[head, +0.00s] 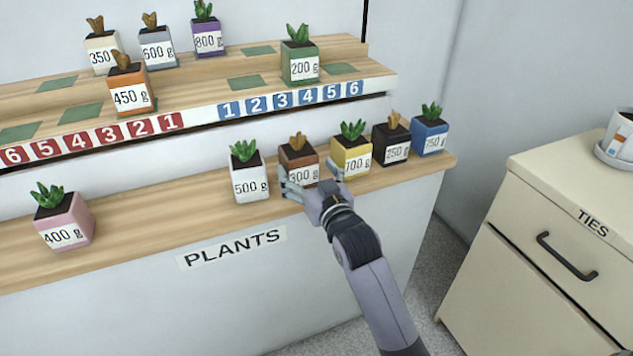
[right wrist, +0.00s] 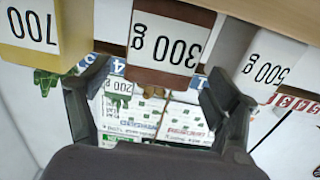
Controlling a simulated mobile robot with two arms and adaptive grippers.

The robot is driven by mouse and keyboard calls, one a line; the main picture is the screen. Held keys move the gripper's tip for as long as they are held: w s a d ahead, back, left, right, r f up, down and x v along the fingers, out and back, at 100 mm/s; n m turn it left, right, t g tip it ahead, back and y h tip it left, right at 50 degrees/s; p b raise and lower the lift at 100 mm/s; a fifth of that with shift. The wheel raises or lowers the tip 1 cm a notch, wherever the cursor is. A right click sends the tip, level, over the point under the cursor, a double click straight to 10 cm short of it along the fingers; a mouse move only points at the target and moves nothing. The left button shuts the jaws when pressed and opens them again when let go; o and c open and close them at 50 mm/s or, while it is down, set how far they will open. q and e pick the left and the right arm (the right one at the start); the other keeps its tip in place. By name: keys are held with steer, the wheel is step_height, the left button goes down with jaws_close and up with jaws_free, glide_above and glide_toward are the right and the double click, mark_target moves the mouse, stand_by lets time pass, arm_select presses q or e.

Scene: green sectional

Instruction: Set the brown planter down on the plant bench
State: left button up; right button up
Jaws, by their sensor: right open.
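The brown planter (head: 297,162), labelled 300 g and holding a brown, withered-looking plant, stands upright on the wooden plant bench (head: 150,218) marked PLANTS. It is between the white and yellow planters. My right gripper (head: 312,181) is open at its front, one finger towards each lower side; the fingers hide part of the planter. In the right wrist view the brown planter (right wrist: 172,42) appears upside down, beyond and between the spread fingertips (right wrist: 155,80). I cannot tell whether either finger touches it. My left gripper is not in view.
Close neighbours are the white 500 g planter (head: 248,178) and yellow planter (head: 352,155); black (head: 391,150) and blue (head: 430,138) ones stand farther right. A pink planter (head: 64,222) stands left, with bare bench between. A numbered shelf (head: 200,88) rises behind. A drawer cabinet (head: 540,230) is right.

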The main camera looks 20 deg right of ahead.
steer(key=s, duration=0.6)
steer(key=s+f+g, duration=0.4)
steer(key=s+f, duration=0.1)
steer(key=f, duration=0.8)
steer(key=s+f+g, duration=0.4)
steer(key=s+f, duration=0.1)
steer(key=f, duration=0.8)
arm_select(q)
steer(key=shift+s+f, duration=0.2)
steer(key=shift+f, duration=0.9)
arm_select(e)
steer(key=s+f+n+g, duration=0.1)
steer(key=s+f+g, duration=0.2)
steer(key=s+f, duration=0.4)
steer(key=s+f+g, duration=0.4)
steer(key=s+f, duration=0.4)
steer(key=s, duration=0.4)
steer(key=shift+s+n, duration=0.25)
steer(key=shift+n, duration=0.15)
arm_select(q)
steer(key=shift+p, duration=0.3)
